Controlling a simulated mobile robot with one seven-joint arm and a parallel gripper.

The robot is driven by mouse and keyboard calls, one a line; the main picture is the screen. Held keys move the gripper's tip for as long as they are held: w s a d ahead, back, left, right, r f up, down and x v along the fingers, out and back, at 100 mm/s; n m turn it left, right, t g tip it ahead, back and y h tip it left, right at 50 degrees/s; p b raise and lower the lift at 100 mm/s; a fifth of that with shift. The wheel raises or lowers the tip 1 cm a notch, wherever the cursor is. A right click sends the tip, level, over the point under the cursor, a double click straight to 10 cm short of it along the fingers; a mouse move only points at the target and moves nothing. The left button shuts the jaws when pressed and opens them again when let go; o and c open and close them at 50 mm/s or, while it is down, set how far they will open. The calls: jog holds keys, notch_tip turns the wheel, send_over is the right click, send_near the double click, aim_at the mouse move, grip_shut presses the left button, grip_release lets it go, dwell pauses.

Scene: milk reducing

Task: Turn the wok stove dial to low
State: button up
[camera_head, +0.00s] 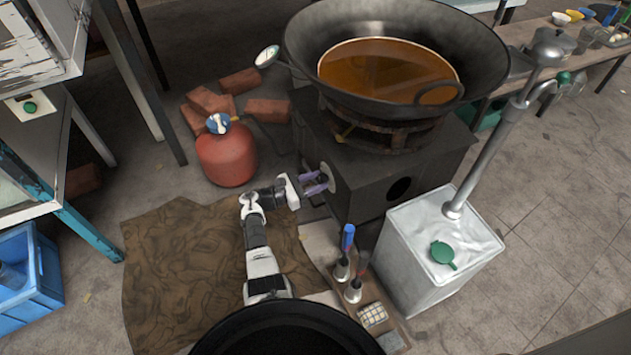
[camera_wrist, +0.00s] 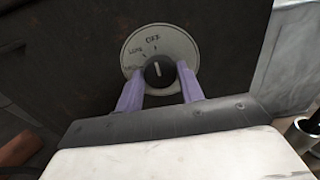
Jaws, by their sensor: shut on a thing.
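The wok stove (camera_head: 400,170) is a dark box with a large black wok (camera_head: 470,50) of brown liquid on top. Its dial (camera_wrist: 158,72) is a dark round knob with a pale pointer line, on a round light plate (camera_wrist: 135,45) with handwritten marks. The pointer stands nearly upright, toward the top of the plate. My gripper (camera_wrist: 160,82) has purple fingers on either side of the knob, shut on it. In the head view my gripper (camera_head: 325,181) reaches the stove's front left face, and the knob is mostly hidden there.
A red gas bottle (camera_head: 226,155) and several bricks (camera_head: 238,82) are left of the stove. A white canister (camera_head: 430,265) with a pump stands at the right. A brown cloth (camera_head: 180,270) covers the floor.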

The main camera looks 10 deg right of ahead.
jog(key=shift+r+n, duration=0.1)
jog(key=shift+n, duration=0.2)
jog(key=n+p, duration=0.2)
jog(key=n, duration=0.1)
jog(key=shift+n+p, duration=0.6)
jog(key=shift+n, duration=1.4)
jog(key=o, duration=1)
jog(key=shift+a, duration=0.1)
jog(key=s+a, duration=0.2)
jog(key=a, duration=1.1)
jog(key=shift+s+a, duration=0.2)
jog(key=shift+s, duration=0.2)
